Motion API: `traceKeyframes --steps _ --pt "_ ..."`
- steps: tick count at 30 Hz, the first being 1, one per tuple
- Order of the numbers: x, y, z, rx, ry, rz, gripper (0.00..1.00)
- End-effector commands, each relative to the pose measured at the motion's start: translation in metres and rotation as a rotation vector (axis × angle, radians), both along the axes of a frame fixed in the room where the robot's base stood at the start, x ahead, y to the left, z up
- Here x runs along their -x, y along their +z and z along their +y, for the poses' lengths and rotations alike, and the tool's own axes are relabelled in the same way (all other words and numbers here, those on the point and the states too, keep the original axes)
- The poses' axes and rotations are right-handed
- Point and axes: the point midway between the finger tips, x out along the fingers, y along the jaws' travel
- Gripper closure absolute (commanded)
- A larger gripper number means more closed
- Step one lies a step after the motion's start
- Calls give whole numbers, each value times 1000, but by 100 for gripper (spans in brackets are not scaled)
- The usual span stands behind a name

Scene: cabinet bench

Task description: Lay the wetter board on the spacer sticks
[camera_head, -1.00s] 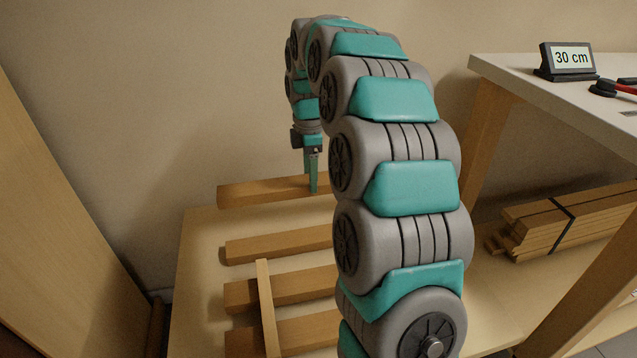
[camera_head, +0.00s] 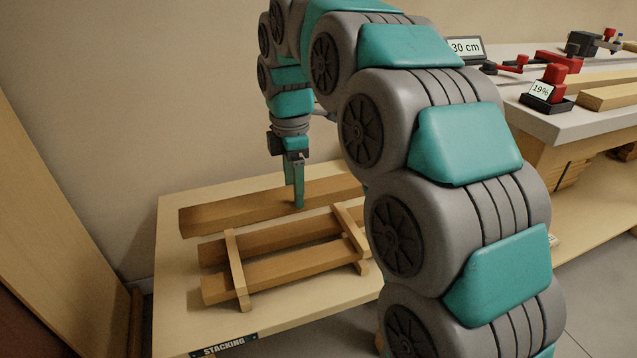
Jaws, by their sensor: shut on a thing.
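My gripper (camera_head: 298,203) is shut on a long wooden board (camera_head: 235,210) at the back of the low stacking bench (camera_head: 178,325). Its fingers point down onto the board; I cannot tell whether the board touches the bench. Two thin spacer sticks, a left one (camera_head: 236,270) and a right one (camera_head: 350,236), lie crosswise over two boards, a rear one (camera_head: 275,235) and a front one (camera_head: 285,270). The held board is behind these. My arm hides the right end of the held board.
A white-topped workbench (camera_head: 590,122) stands at right with a 30 cm sign (camera_head: 466,47), a 19% card (camera_head: 541,90) and a board (camera_head: 608,95). A tall wooden panel (camera_head: 45,190) stands at left. The stacking bench's front left is clear.

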Motion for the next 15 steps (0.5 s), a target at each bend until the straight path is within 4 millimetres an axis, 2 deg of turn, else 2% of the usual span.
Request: traceKeyframes --steps 8,15 --pt "2 -6 4 0 8 -1 87" --pt "3 -26 4 0 8 1 87"
